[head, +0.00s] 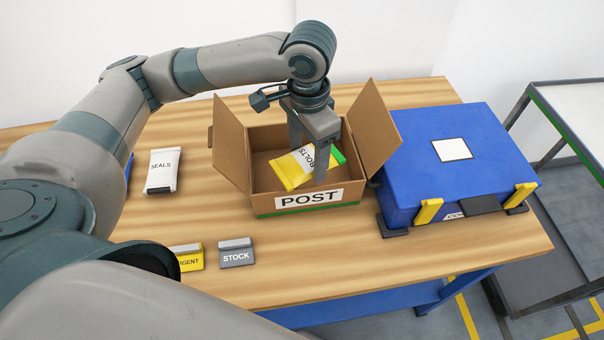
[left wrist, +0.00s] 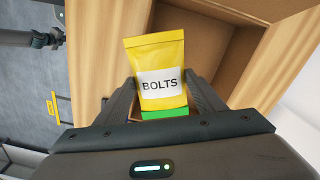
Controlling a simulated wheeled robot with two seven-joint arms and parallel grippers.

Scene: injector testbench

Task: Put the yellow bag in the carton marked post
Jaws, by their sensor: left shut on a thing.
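The yellow bag (head: 290,172) has a white label reading BOLTS and is tilted in the head view. My left gripper (head: 319,172) is shut on it, over the open carton marked POST (head: 262,203). The bag's lower part looks level with the carton's opening; I cannot tell whether it touches the carton. In the left wrist view the yellow bag (left wrist: 158,55) stands between the two fingers of my left gripper (left wrist: 165,95), with the brown carton (left wrist: 205,45) behind it. A green patch shows by the bag's end. My right gripper is not in view.
A closed blue case (head: 430,135) with yellow latches stands right of the carton. A white SEALS bag (head: 162,171) lies to the left. URGENT (head: 189,257) and STOCK (head: 237,253) signs stand at the front. The carton's side flaps (head: 372,130) stand open. The front right tabletop is clear.

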